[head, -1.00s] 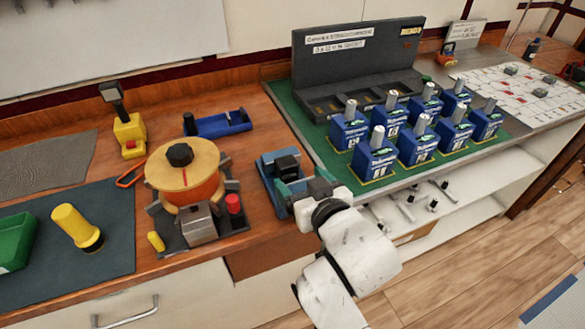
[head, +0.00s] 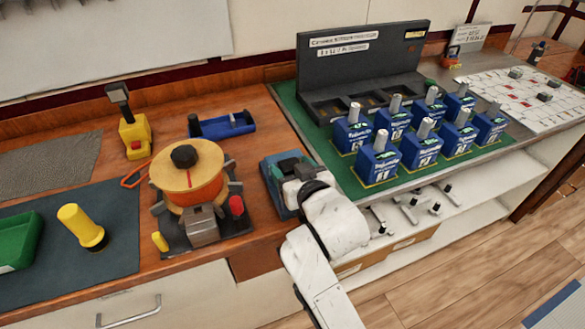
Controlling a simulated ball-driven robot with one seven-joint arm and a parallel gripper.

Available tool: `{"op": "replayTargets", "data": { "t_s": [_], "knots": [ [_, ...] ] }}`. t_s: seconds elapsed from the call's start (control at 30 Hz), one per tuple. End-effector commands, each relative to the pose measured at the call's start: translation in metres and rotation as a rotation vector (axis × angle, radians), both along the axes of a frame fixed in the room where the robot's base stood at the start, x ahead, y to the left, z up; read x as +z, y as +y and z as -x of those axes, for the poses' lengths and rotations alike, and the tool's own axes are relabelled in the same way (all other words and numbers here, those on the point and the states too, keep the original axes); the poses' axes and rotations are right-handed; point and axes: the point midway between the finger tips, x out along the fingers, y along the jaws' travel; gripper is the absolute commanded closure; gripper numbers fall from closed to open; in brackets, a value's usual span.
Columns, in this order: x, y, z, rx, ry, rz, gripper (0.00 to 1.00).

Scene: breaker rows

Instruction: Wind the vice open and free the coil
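The blue-teal vice (head: 273,190) sits on the wooden bench at the middle, left of the green mat. A dark block (head: 289,167) shows at its top, between or above the jaws; I cannot tell if this is the coil. My gripper (head: 303,176) is at the vice's right front side, over or against it, and hides that part and any handle there. I cannot tell whether its fingers are open, shut or touching the vice.
Left of the vice stands a spool (head: 190,188) with a wooden top and orange winding. Several blue breakers (head: 376,160) stand in rows on the green mat (head: 330,150). A blue tray (head: 225,124) lies behind. A yellow-handled tool (head: 82,226) is at left.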

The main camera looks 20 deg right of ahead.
Motion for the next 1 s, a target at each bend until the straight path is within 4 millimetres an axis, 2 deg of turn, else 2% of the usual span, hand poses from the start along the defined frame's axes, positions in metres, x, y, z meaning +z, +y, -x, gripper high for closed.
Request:
{"op": "replayTargets", "data": {
  "t_s": [0.07, 0.53, 1.0],
  "knots": [
    [-0.0001, 0.0001, 0.0001, 0.0, 0.0, 0.0, 0.4],
    [-0.0001, 0.0002, 0.0003, 0.0, 0.001, 0.0, 0.85],
    [-0.0001, 0.0001, 0.003, 0.0, 0.001, 0.0, 0.85]
  ]
}}
